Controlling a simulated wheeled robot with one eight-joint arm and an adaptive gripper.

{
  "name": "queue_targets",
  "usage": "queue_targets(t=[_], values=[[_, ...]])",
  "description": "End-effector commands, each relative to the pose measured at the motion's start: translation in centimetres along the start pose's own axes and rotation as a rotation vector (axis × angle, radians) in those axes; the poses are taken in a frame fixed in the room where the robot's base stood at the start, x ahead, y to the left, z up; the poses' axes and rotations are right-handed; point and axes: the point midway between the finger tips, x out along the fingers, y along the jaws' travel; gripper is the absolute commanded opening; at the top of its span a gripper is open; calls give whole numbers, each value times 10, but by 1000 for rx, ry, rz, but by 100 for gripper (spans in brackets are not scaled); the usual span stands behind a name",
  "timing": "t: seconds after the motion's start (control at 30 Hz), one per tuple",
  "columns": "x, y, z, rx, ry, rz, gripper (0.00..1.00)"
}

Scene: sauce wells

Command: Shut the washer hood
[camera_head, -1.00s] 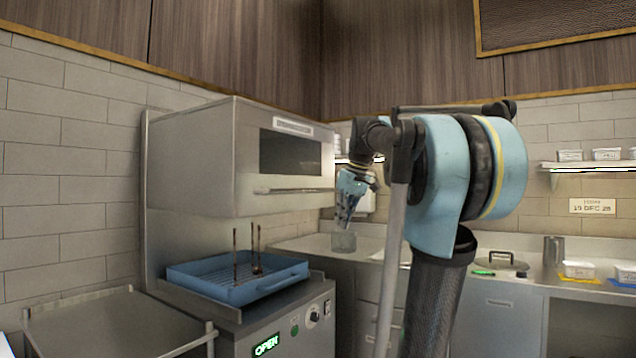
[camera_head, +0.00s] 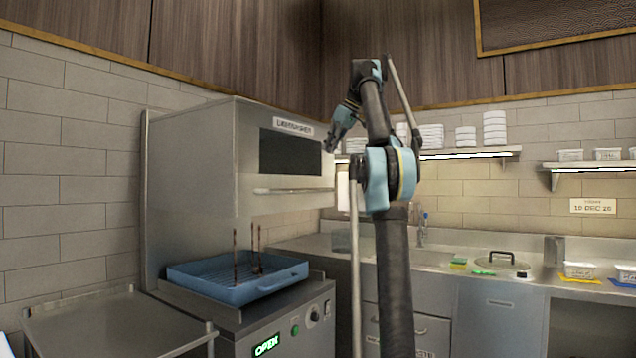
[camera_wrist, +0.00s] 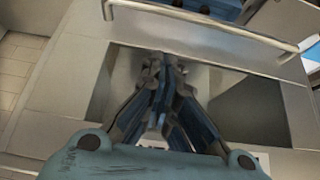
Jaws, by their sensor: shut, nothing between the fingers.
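The washer hood (camera_head: 200,160) is a steel box with a dark front window and a bar handle (camera_head: 290,190) along its lower front. It is raised, with a gap between it and the washer base (camera_head: 285,335), whose display reads OPEN. My gripper (camera_head: 330,146) is at the hood's upper right front in the head view, beside the window. In the wrist view my gripper (camera_wrist: 165,62) is shut and empty, its fingertips over the hood's front panel. The handle (camera_wrist: 200,22) crosses the top of that view, apart from the fingertips. I cannot tell whether the fingertips touch the panel.
A blue rack (camera_head: 235,292) with thin dark upright items sits on the base under the hood. A steel side table (camera_head: 110,325) stands at left. A counter with a sink and a lidded pot (camera_head: 500,262) runs to the right. Shelves hold stacked plates (camera_head: 432,136).

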Motion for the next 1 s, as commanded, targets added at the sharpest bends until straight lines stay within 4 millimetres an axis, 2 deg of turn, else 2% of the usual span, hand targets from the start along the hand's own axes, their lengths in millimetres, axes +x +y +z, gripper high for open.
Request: queue_targets(t=[0.17, 0.37, 1.0], values=[[0, 3, -5, -14, 9, -2, 0], [14, 3, -5, -16, 9, -2, 0], [103, 2, -1, -14, 9, -1, 0]])
